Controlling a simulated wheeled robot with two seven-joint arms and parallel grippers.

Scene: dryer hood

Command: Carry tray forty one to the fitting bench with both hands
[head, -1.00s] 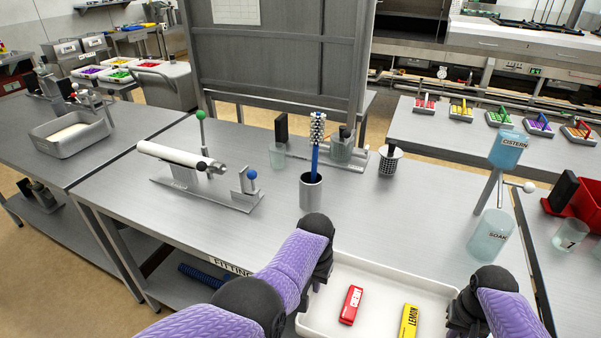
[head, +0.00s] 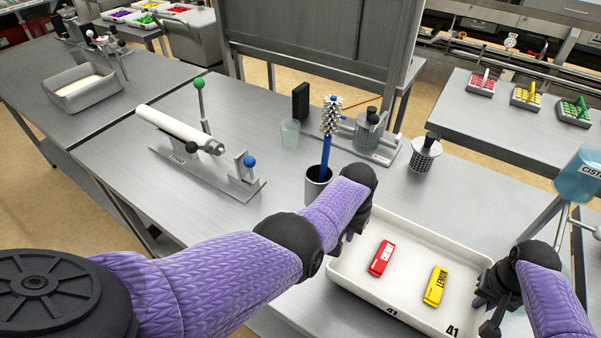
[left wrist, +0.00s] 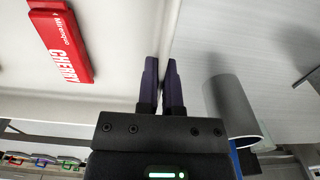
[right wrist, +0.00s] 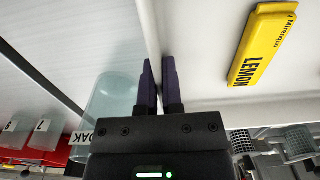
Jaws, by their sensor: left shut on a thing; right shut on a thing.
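The white tray (head: 408,274), marked 41, is level in front of me and holds a red CHERRY packet (head: 382,258) and a yellow LEMON packet (head: 435,286). My left gripper (head: 348,228) is shut on the tray's left wall; the left wrist view shows its fingers (left wrist: 161,85) pinching the rim. My right gripper (head: 484,296) is shut on the right wall, its fingers (right wrist: 158,85) across the rim. The grey metal fitting bench (head: 115,175) lies ahead and left. The tray overlaps its near right part in the picture; I cannot tell whether they touch.
The bench's front left is clear.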

